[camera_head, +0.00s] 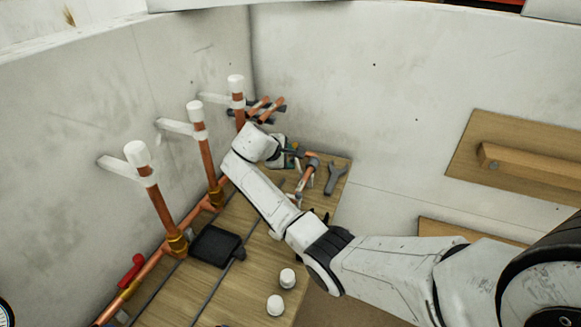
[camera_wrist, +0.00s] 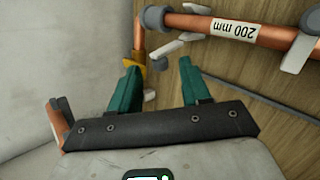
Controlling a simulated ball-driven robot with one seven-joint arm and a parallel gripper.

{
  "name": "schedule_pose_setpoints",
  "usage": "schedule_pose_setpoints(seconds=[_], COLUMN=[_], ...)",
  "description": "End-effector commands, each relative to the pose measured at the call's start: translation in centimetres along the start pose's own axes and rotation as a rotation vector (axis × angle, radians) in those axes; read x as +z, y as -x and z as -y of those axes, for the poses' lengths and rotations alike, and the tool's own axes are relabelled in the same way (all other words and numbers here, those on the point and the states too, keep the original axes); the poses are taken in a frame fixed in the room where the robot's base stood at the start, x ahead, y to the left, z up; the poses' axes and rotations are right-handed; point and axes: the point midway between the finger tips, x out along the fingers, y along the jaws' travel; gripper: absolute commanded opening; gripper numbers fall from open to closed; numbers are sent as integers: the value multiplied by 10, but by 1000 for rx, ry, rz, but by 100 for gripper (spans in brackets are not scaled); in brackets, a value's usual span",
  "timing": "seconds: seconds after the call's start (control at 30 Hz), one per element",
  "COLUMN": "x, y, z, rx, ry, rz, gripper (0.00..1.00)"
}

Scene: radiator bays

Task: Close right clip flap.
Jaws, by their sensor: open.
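In the head view, three upright copper pipes with white caps stand along the left wall, each with a white clip. The right clip (camera_head: 238,102) is around the farthest pipe, and its white flap (camera_head: 213,98) sticks out to the left, swung open. My gripper (camera_head: 290,158) is right of and below that clip, apart from it and partly hidden by my wrist. In the wrist view, my gripper's teal fingers (camera_wrist: 158,68) are spread with nothing between them. A copper pipe labelled 200 mm (camera_wrist: 233,28) and white pieces (camera_wrist: 166,47) lie beyond the fingertips. I cannot tell which clip these belong to.
Tools with orange handles (camera_head: 265,107) are behind the right pipe. A hammer (camera_head: 307,172) and a wrench (camera_head: 335,178) lie near the wooden bench's far end. A black tray (camera_head: 217,246) and two white caps (camera_head: 287,278) sit nearer. A red-handled valve (camera_head: 131,270) is at left.

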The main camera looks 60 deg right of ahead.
Motion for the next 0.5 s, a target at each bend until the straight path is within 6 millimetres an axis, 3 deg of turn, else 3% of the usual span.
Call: schedule_pose_setpoints(seconds=[0.2,0.5], x=[-1,0], y=[-17,-20], z=[2,0], rx=[-1,-1], ry=[-1,0], rz=[0,0], gripper=[47,47])
